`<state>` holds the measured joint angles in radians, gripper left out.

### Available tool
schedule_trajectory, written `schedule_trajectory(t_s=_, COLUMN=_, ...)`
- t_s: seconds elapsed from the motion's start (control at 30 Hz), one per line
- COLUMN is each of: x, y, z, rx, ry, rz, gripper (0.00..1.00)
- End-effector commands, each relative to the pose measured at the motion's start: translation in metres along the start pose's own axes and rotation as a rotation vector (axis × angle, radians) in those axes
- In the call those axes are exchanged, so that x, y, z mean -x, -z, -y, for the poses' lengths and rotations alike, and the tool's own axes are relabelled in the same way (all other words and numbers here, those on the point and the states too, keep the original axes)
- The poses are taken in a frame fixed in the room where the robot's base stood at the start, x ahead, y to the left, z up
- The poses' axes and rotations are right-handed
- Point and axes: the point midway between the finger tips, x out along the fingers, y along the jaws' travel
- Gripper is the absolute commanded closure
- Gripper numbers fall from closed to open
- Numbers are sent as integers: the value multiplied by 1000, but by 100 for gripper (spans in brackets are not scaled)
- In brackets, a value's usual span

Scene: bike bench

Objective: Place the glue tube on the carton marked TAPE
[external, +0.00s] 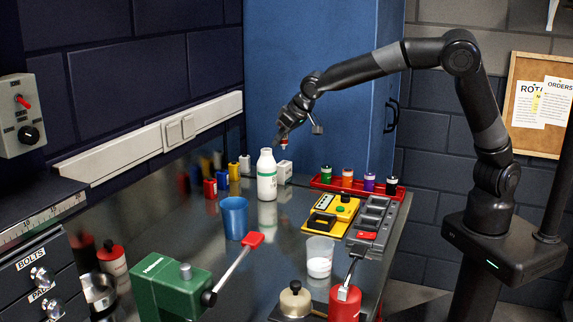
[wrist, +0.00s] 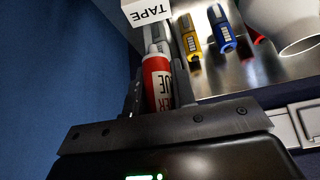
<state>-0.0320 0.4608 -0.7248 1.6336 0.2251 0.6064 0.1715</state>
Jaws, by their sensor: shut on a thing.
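My gripper (external: 286,133) is shut on the red and white glue tube (wrist: 158,84), which sits between the two fingers in the wrist view. In the external view a small red and white part of the glue tube (external: 284,141) shows below the fingers. The white carton marked TAPE (wrist: 148,12) is at the top edge of the wrist view, beyond the tube's tip and partly cut off. In the external view the carton (external: 285,173) stands at the back of the bench, below my gripper and apart from the tube. Its lettering is too small to read there.
A white bottle (external: 267,180) stands close left of the carton. A red tray (external: 330,184) with several small jars is to the right. A blue cup (external: 234,217) and small coloured containers stand left. The blue cabinet (external: 300,60) rises behind.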

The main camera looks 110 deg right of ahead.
Motion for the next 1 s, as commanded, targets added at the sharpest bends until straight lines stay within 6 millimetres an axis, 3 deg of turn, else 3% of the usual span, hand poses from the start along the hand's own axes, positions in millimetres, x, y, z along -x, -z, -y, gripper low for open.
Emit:
schedule_trajectory(t_s=0.4, x=-38, y=-24, z=0, rx=0, ry=-1, rz=1, gripper=98)
schedule_trajectory(t_s=0.77, x=-41, y=-26, z=0, rx=0, ry=1, rz=-1, gripper=98)
schedule_trajectory(t_s=0.8, x=-41, y=-26, z=0, rx=0, ry=1, rz=-1, gripper=73)
schedule_trajectory(t_s=1.0, x=-40, y=-26, z=0, rx=0, ry=1, rz=-1, gripper=57)
